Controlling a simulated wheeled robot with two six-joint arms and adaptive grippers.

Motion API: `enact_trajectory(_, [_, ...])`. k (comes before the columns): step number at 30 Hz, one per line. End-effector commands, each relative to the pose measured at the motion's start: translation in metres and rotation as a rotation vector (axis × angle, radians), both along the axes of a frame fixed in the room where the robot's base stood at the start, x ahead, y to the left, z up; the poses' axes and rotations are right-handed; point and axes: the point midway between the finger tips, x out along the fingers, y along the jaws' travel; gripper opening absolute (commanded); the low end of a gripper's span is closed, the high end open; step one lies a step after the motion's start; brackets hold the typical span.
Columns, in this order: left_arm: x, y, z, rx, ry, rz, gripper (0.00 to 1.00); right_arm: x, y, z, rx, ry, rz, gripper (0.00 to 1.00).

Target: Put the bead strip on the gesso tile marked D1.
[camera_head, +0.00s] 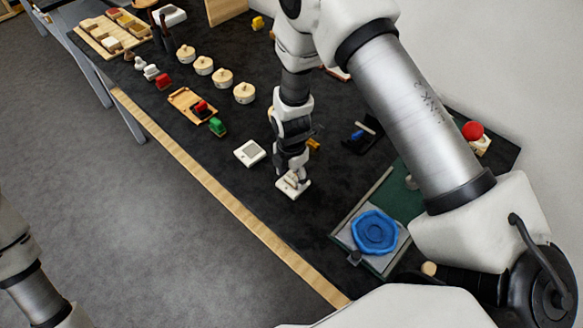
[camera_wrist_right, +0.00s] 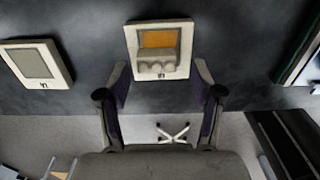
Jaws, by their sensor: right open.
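A pale tile (camera_wrist_right: 186,32) lies on the dark table, and I cannot read its small label for sure. The bead strip (camera_wrist_right: 157,67), pale with three rounded bumps, rests on this tile, over the near part of its orange field. My right gripper (camera_wrist_right: 160,85) is open, with its fingers apart on either side of the tile's near part and nothing held. In the head view my right gripper (camera_head: 293,176) is right above the same tile (camera_head: 289,193) and hides part of it. My left arm shows at the left edge, but its gripper is out of view.
A second pale tile (camera_head: 250,153) with a grey field lies to the left. A blue ring-shaped piece (camera_head: 375,232) sits on a board at right. A green block (camera_head: 217,126), a wooden tray (camera_head: 182,101) and several round wooden pieces stand farther left. The table's wooden edge (camera_head: 220,205) runs along the front.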

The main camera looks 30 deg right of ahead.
Motion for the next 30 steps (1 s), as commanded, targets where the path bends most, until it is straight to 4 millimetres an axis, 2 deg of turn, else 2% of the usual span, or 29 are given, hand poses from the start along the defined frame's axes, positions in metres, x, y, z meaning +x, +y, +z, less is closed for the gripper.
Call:
enact_trajectory(4, [0.000, 0.000, -0.012, 0.000, 0.000, 0.000, 0.38, 0.001, 0.000, 0.022, 0.000, -0.005, 0.000, 0.66])
enact_trajectory(12, [0.000, 0.000, -0.031, 0.000, 0.000, 0.000, 0.38, 0.001, 0.000, 0.090, 0.000, -0.005, 0.000, 0.66])
enact_trajectory(15, [0.000, 0.000, -0.033, 0.000, 0.000, 0.000, 0.38, 0.001, 0.000, 0.107, -0.001, -0.003, 0.001, 0.66])
enact_trajectory(19, [0.000, 0.000, -0.034, 0.000, 0.000, 0.000, 0.38, 0.000, 0.000, 0.116, -0.001, 0.000, 0.000, 0.66])
enact_trajectory(30, [0.000, 0.000, -0.033, 0.000, 0.000, 0.000, 0.38, 0.000, 0.000, 0.116, 0.000, 0.000, 0.000, 0.66])
